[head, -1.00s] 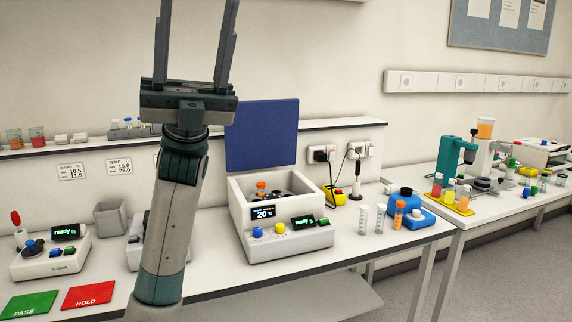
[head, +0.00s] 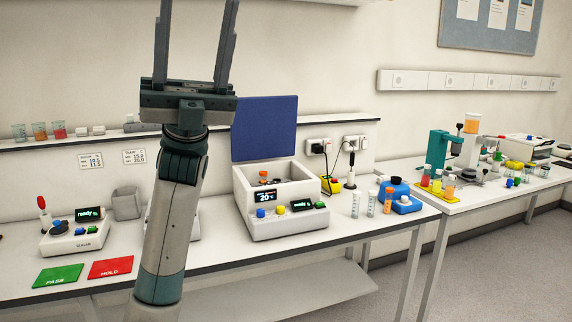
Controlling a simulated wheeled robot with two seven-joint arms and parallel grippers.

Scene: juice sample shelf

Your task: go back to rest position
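One of my grippers (head: 197,22) stands upright in the left-centre of the head view, its arm rising from the bottom edge. Its two long grey fingers point up and are wide apart, with only wall between them. The fingertips are at or past the top edge. The arm comes in left of the picture's middle, so I take it as my left. It is in front of the bench and hides part of a grey device behind it. My other gripper is not in view.
The bench (head: 215,258) holds a white open-lidded unit (head: 290,222), a small "ready" device (head: 75,240), green PASS (head: 58,275) and red HOLD (head: 110,267) mats, and tubes near a blue device (head: 403,204). A second table (head: 470,200) stands right. Floor shows at lower right.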

